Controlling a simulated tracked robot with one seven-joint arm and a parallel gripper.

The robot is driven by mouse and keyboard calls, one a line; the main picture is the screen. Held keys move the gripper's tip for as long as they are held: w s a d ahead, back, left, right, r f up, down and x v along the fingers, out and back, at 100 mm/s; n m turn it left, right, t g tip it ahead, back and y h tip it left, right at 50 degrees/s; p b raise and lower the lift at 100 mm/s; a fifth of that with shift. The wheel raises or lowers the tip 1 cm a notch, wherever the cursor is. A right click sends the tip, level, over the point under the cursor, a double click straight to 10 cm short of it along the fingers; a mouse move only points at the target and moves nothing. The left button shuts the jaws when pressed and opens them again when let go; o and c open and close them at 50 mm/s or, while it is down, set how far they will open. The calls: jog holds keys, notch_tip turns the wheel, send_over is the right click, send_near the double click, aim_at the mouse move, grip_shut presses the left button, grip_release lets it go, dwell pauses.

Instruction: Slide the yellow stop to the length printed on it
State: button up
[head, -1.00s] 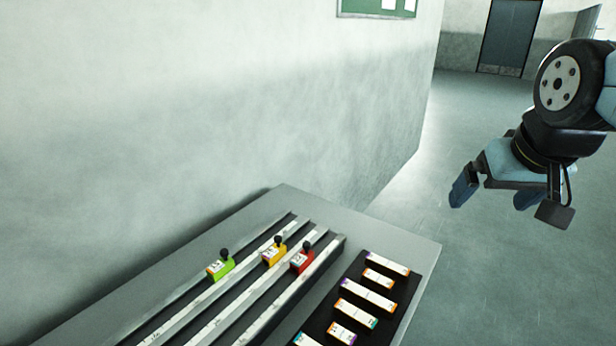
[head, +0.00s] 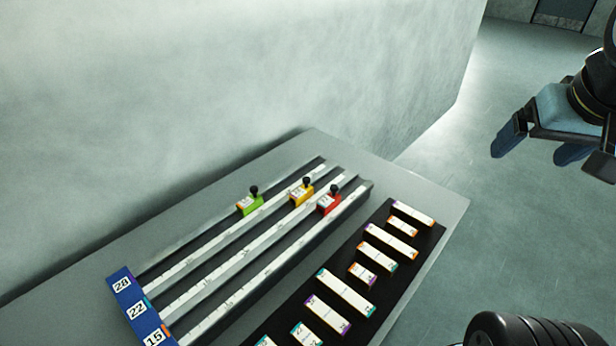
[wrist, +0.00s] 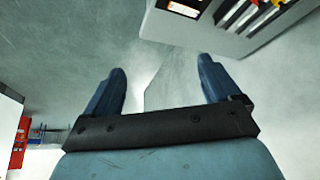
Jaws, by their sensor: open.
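The yellow stop (head: 300,196) with a black knob sits on the middle of three parallel rails near their far end. Its printed label is too small to read. A green stop (head: 248,205) sits on the left rail and a red stop (head: 329,204) on the right rail. My gripper (head: 532,150) is open and empty, over the floor to the right of the table, well apart from the stops. In the wrist view its two blue fingers (wrist: 160,90) are spread, with the table's corner and part of the rails at the upper right.
A blue end plate (head: 137,310) at the near end of the rails shows 28, 22 and 15. A black tray (head: 436,232) with several labelled blocks lies right of the rails. A wall (head: 240,80) stands behind the grey table (head: 75,262).

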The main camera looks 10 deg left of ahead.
jog(key=shift+n+g, duration=0.4)
jog(key=shift+g, duration=0.3)
jog(key=w+a, duration=0.6)
jog(key=w, duration=0.1)
jog(key=shift+a+r, duration=0.1)
jog(key=shift+r, duration=0.15)
jog(key=c, duration=0.8)
jog(key=shift+o, duration=0.2)
jog(key=n+g, duration=0.2)
jog(key=g, duration=0.2)
send_over(306, 178)
notch_tip(306, 178, down, 12)
notch_tip(306, 178, down, 13)
jog(key=shift+f, duration=0.15)
jog(key=shift+c, duration=0.4)
grip_shut()
